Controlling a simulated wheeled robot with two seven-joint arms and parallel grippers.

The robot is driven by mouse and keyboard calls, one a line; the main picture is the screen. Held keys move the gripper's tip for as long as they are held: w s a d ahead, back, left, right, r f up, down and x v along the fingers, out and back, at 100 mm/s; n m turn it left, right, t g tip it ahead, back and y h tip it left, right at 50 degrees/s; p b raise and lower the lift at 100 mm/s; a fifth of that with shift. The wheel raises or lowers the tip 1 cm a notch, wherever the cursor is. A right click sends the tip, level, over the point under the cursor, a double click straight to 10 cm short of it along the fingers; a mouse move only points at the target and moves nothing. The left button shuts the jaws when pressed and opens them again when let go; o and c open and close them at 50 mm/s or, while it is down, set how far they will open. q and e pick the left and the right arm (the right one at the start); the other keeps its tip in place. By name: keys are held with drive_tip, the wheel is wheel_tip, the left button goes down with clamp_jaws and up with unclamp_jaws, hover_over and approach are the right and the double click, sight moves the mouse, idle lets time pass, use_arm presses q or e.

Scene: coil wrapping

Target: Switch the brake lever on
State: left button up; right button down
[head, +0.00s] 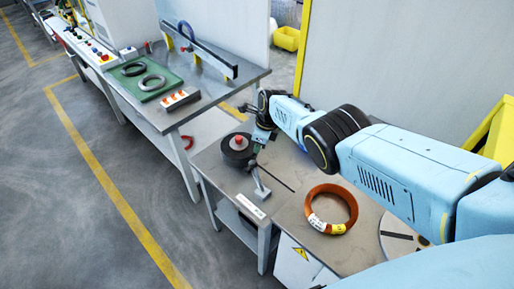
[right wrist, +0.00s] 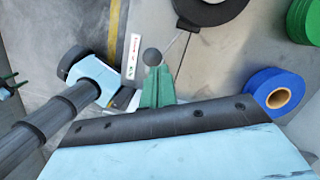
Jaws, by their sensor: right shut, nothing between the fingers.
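The brake lever (head: 258,182) appears to be the small grey lever near the front edge of the small bench, below the black disc (head: 238,150) with a red knob. In the right wrist view a dark ball (right wrist: 152,57) on a thin rod shows just past my fingertips; it appears to be the lever's knob. My left gripper is not in view.
A green roll (right wrist: 305,20) and a blue tape roll (right wrist: 275,92) lie to the right. Another table (head: 225,92) holds a green mat with rings. Floor at left is clear.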

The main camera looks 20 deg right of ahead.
drive_tip(key=p+v, duration=0.1)
drive_tip(key=v, duration=0.1)
drive_tip(key=w+p+v, duration=0.1)
drive_tip(key=v, duration=0.2)
drive_tip(key=shift+p, duration=0.4)
